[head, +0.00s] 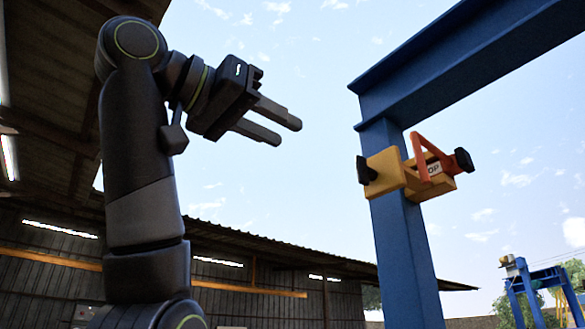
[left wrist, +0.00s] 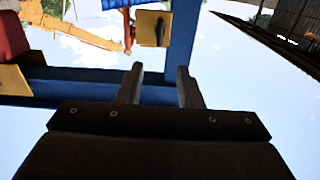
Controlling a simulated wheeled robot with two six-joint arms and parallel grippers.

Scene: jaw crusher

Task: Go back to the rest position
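My left gripper (head: 278,125) is raised high in the head view, with its two fingers apart and nothing between them. It points right, toward the blue frame, with clear sky between its tips and the frame. In the left wrist view the same gripper (left wrist: 162,80) shows two parted, empty fingers in front of the blue frame (left wrist: 182,45). My right gripper is in neither view.
A blue steel frame (head: 405,245) stands at the right. It bears a yellow box (head: 390,172) with black knobs and an orange-red bracket (head: 421,155). A shed with a metal roof (head: 250,250) stands behind. Another blue frame (head: 545,280) is far right.

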